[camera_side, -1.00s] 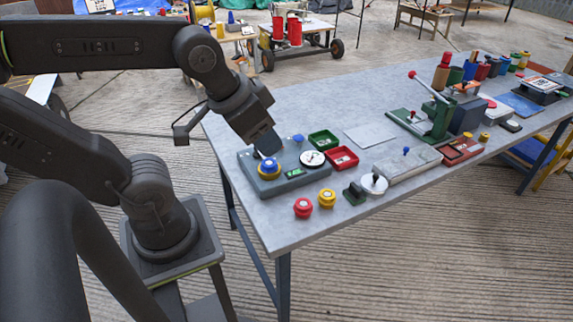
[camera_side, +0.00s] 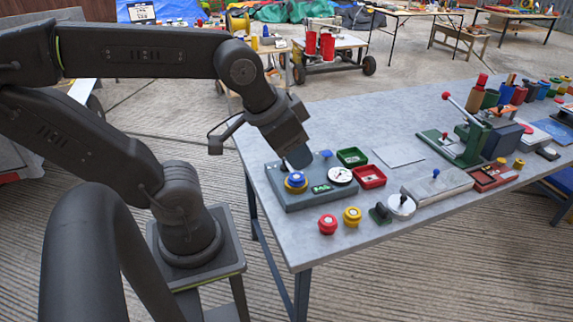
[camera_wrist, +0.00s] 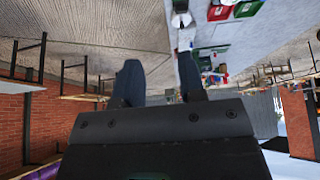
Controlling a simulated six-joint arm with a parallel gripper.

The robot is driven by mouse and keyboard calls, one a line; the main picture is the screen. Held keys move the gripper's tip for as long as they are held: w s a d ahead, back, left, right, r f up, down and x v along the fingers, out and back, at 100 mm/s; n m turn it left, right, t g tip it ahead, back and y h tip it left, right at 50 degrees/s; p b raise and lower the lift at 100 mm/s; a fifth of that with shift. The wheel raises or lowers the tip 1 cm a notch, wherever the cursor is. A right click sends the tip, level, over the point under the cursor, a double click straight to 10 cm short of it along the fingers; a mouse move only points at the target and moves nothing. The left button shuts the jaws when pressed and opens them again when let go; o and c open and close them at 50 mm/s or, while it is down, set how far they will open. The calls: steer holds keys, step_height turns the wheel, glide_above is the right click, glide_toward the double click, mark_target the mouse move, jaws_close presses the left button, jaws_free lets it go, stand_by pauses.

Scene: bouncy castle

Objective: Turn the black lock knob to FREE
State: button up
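A grey control box (camera_side: 310,198) lies at the table's near left corner. On it are a blue knob with a yellow ring (camera_side: 295,181), a green label (camera_side: 320,189), a white dial with a dark mark (camera_side: 340,175) and a small blue knob. I cannot make out a black lock knob or the word FREE for sure; a small dark knob stands on a white disc (camera_side: 402,207) right of the box. My gripper (camera_side: 299,158) hangs tilted close above the box, just behind the blue knob. In the wrist view its two fingers (camera_wrist: 160,82) stand apart with nothing between them.
Green (camera_side: 352,157) and red (camera_side: 369,177) trays sit beside the box. Red (camera_side: 327,224) and yellow (camera_side: 352,216) knobs stand at the front edge. A green lever press (camera_side: 455,143) and several coloured cylinders stand farther right. A flat grey plate (camera_side: 398,156) lies mid-table.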

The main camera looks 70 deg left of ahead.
steer(key=w+a+f+n+g+y, duration=0.1)
steer(key=w+a+n+g, duration=0.1)
steer(key=w+a+n, duration=0.5)
steer(key=n+g+h, duration=0.1)
steer(key=n+g, duration=0.3)
steer(key=n, duration=0.7)
glide_above(285, 161)
step_height(285, 161, down, 12)
step_height(285, 161, down, 14)
steer(key=shift+d+r, duration=0.1)
steer(key=shift+r, duration=0.15)
jaws_close()
